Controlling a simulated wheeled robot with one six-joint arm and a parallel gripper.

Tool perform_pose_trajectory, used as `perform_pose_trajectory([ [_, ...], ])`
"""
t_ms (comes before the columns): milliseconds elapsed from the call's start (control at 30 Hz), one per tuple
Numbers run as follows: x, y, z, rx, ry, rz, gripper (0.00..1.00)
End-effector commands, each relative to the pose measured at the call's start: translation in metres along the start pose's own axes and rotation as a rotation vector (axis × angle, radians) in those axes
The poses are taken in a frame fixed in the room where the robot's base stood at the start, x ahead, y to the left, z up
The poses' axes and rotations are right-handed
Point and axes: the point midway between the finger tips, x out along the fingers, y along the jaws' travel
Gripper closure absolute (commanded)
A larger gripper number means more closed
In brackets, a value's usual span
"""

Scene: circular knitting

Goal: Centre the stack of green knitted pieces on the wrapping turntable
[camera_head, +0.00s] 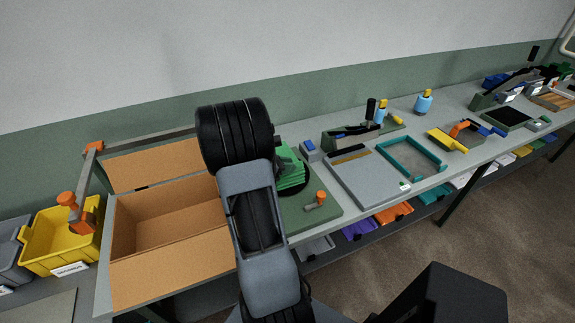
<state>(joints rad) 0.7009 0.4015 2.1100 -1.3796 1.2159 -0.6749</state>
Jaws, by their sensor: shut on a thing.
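The stack of green knitted pieces (291,170) shows just right of my arm, at the left end of the bench. Its left part is hidden behind my arm. It sits over a dark round edge, which may be the wrapping turntable (296,189), on a dark green base (325,208). Most of the turntable is hidden, so I cannot tell whether the stack is centred. My gripper's fingers are hidden behind my own wrist and forearm, which cover the area left of the stack.
An orange-topped handle (320,197) stands on the base's front right. An open cardboard box (170,270) is left of my arm, with a yellow bin (50,240) beyond. A grey board (365,181) and a teal frame (437,168) lie to the right.

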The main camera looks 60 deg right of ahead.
Motion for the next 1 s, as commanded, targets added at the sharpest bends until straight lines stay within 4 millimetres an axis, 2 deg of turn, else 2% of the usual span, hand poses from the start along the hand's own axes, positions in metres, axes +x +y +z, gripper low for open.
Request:
perform_pose_trajectory([
  [533,0.0043,0.0002,-0.0102,0.001,-0.001,0.0,1.0],
  [567,0.0041,0.0002,-0.0095,0.001,-0.001,0.001,0.8],
  [600,0.004,0.0002,-0.0092,0.001,-0.001,0.0,0.76],
  [867,0.0041,0.0,-0.0094,0.001,0.0,0.0,0.52],
  [1000,0.0041,0.0,-0.0095,0.0,0.0,0.0,0.52],
])
